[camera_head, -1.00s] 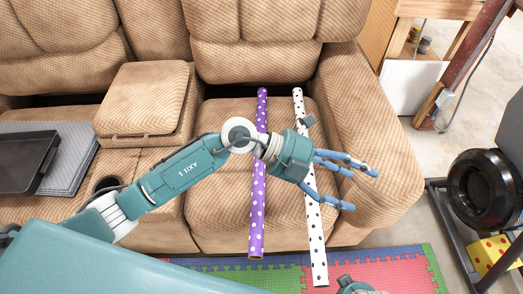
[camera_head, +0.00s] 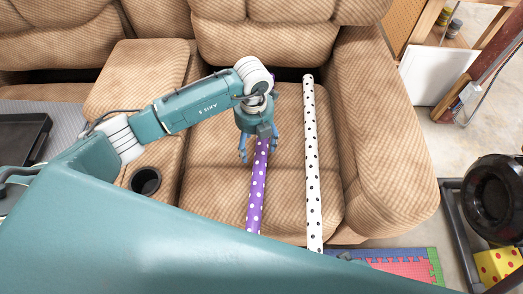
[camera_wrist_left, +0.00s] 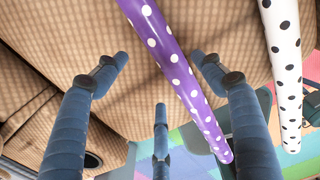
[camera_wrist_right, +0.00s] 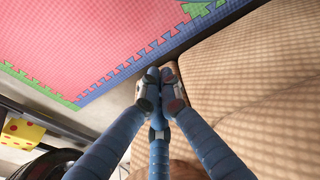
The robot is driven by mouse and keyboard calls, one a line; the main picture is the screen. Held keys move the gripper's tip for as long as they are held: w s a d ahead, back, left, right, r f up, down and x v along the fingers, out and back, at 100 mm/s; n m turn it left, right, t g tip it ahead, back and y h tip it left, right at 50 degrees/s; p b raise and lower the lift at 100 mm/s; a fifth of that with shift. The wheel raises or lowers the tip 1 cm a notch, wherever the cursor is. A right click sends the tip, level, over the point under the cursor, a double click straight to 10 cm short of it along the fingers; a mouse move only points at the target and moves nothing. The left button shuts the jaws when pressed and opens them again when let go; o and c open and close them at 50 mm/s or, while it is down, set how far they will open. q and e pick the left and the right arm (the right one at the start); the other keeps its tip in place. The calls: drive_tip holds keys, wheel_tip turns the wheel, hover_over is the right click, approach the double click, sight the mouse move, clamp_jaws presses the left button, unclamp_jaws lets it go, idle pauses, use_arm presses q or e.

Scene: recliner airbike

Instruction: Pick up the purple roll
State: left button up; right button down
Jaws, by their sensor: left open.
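The purple roll (camera_head: 257,190) with white dots lies lengthwise on the tan recliner seat (camera_head: 215,165). My left gripper (camera_head: 258,158) is above its middle part, pointing down, its fingers spread to both sides of the roll. In the left wrist view the purple roll (camera_wrist_left: 180,70) passes between the open blue fingers (camera_wrist_left: 160,85), nearer the right one; I see no grip on it. The roll's far end is hidden behind my arm in the head view. My right gripper (camera_wrist_right: 160,85) shows in the right wrist view with its fingertips together, holding nothing visible.
A white roll with black dots (camera_head: 312,165) lies just right of the purple one. The armrest (camera_head: 385,150) rises at right. A cup holder (camera_head: 145,181) and a dark tray (camera_head: 20,138) are at left. A foam mat (camera_head: 405,268) lies on the floor in front.

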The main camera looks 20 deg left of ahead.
sight(258, 153)
use_arm(q)
drive_tip(key=f, duration=0.4)
drive_tip(key=shift+d+b, duration=0.35)
drive_tip(key=shift+w+f, duration=0.1)
drive_tip(key=shift+f, duration=0.35)
drive_tip(key=c, duration=1.4)
use_arm(e)
drive_tip(key=r, duration=0.1)
drive_tip(key=w+r, duration=0.1)
drive_tip(key=shift+w+a+r, duration=0.1)
drive_tip(key=shift+w+r, duration=0.1)
drive_tip(key=shift+r, duration=0.2)
